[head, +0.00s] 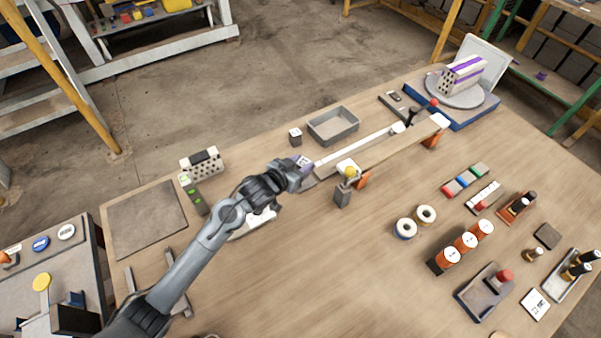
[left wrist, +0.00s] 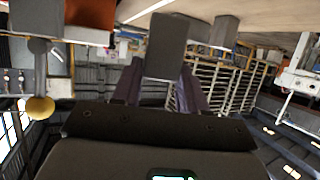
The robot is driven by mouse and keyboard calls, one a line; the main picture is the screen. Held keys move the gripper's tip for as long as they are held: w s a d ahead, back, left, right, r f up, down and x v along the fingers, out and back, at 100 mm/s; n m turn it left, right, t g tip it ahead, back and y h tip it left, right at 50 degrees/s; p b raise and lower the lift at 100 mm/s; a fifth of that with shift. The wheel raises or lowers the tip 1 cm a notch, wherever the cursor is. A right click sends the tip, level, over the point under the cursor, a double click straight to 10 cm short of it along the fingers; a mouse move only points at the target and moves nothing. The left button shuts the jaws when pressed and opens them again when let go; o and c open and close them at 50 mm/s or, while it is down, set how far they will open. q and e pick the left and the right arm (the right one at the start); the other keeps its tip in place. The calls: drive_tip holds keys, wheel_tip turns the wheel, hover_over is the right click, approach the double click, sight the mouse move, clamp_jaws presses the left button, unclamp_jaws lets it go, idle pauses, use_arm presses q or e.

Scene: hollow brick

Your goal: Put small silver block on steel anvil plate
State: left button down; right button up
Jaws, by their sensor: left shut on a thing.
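My left gripper (head: 303,163) is shut on a small grey block. The block (left wrist: 167,45) shows plainly in the left wrist view, between the two dark fingers of the left gripper (left wrist: 160,82); it looks like the small silver block. In the head view the gripper mostly hides it. The gripper is at the left end of a long pale bar fixture. A flat grey plate (head: 309,182) shows just below the fingertips; it may be the steel anvil plate, but I cannot tell for sure. I cannot tell whether the block touches it. My right gripper is not in view.
A grey tray (head: 333,138) and a small dark cube (head: 295,140) stand behind the gripper. A yellow knob (head: 350,172) and a grey block (head: 342,198) are close to its right. The table's front middle is clear.

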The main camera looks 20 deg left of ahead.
use_arm(q)
wheel_tip(320, 180, down, 3)
drive_tip(key=shift+r+b, duration=0.1)
drive_tip(key=shift+b, duration=0.3)
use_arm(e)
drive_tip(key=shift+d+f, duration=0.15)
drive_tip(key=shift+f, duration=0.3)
use_arm(q)
drive_tip(key=shift+f, duration=0.45)
drive_tip(key=shift+f, duration=0.15)
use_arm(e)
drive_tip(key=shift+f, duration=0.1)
use_arm(q)
drive_tip(key=c, duration=0.6)
unclamp_jaws()
drive_tip(key=shift+f, duration=0.1)
